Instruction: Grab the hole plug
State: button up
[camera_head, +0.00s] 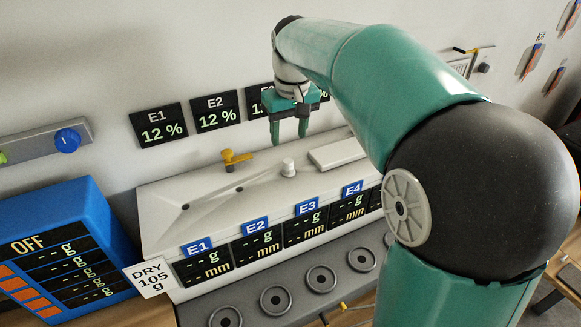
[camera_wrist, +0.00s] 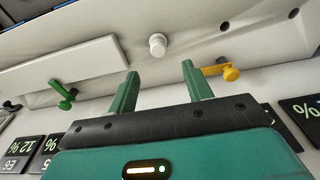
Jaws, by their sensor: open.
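A small white plug (camera_head: 288,167) stands upright on the pale sloped top of the bench unit (camera_head: 160,195), near the middle. In the wrist view the same white plug (camera_wrist: 157,44) shows just beyond my fingertips, between their lines. My gripper (camera_head: 289,139) is open and empty, above and a little behind the plug, fingers pointing down. In the wrist view my gripper's two green fingers (camera_wrist: 160,70) are apart, with nothing between them. Neither finger visibly touches the plug.
A yellow tap (camera_head: 235,158) stands left of the plug, and a green tap (camera_wrist: 62,93) shows in the wrist view. A raised pale panel (camera_head: 337,152) lies right of the plug. Wall displays (camera_head: 158,125) hang behind. A blue scale machine (camera_head: 65,240) stands at left.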

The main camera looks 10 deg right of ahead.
aim_at(288, 161)
jog(key=f, duration=0.2)
jog(key=w+f, duration=0.1)
jog(key=shift+w+a+f, duration=0.1)
jog(key=shift+a+f, duration=0.15)
jog(key=shift+f, duration=0.15)
jog(key=shift+s+d+f, duration=0.1)
jog(key=shift+s+f, duration=0.1)
jog(key=shift+f, duration=0.1)
jog(key=f, duration=0.5)
jog(key=shift+w+d+f, duration=0.15)
jog(key=shift+w+f, duration=0.1)
jog(key=shift+f, duration=0.05)
jog(key=shift+s, duration=0.1)
jog(key=shift+c, duration=0.7)
jog(key=c, duration=0.9)
